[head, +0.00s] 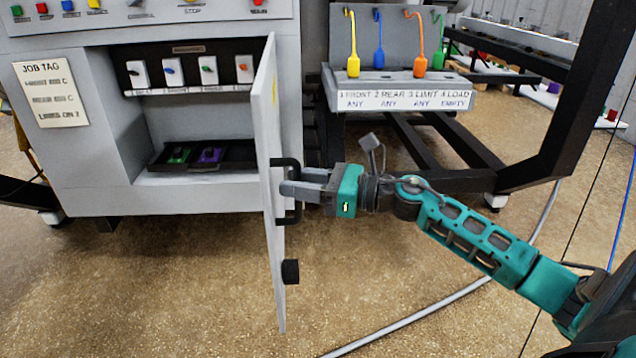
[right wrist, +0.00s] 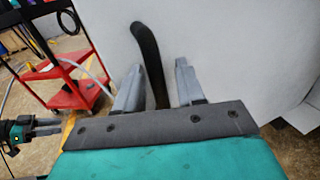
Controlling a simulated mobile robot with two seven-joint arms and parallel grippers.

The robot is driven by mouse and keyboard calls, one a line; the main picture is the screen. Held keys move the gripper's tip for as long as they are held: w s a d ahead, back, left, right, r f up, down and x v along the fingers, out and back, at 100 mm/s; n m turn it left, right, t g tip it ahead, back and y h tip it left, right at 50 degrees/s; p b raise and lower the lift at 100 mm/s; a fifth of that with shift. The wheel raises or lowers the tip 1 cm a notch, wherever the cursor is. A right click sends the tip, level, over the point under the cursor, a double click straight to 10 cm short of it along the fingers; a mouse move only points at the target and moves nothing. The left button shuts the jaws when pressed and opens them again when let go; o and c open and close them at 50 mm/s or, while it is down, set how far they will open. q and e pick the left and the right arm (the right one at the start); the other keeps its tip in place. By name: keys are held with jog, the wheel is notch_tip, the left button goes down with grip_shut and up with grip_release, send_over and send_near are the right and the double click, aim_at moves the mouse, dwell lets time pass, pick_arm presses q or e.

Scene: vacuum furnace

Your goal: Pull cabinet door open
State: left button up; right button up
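The cabinet door (head: 268,120) is a pale grey panel standing swung out from the cabinet (head: 100,160), seen nearly edge-on in the head view. Its black bar handle (head: 290,162) is on the right face; it also shows in the right wrist view (right wrist: 150,60). My right gripper (head: 287,188) is at the handle. Its two fingers stand apart on either side of the bar, with a gap visible at the right finger. My left gripper (right wrist: 58,127) shows small at the left edge of the right wrist view; its opening is too small to judge.
Inside the cabinet are a row of switches (head: 190,72) and a dark tray (head: 205,157). A rack with coloured hooks (head: 395,45) stands right of the door. A red cart (right wrist: 65,80) shows in the right wrist view. A grey hose (head: 440,310) crosses the otherwise clear floor.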

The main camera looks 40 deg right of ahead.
jog(key=v, duration=1.2)
jog(key=shift+s+d+p, duration=0.25)
jog(key=shift+s+p, duration=0.05)
jog(key=shift+p, duration=0.1)
jog(key=shift+a, duration=0.1)
